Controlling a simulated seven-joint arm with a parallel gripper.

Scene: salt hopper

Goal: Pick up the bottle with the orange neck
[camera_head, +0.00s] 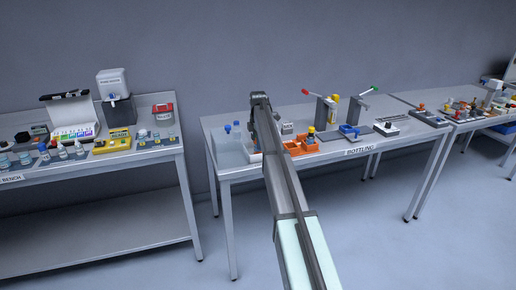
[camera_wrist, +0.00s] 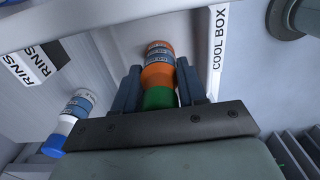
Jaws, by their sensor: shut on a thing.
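In the head view my arm reaches over the left part of the bottling table, and I cannot make out the held bottle there.
A "COOL BOX" label (camera_wrist: 217,40) is close on the right. On the bottling table, orange trays (camera_head: 300,147) and levered presses (camera_head: 327,110) stand right of my arm.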

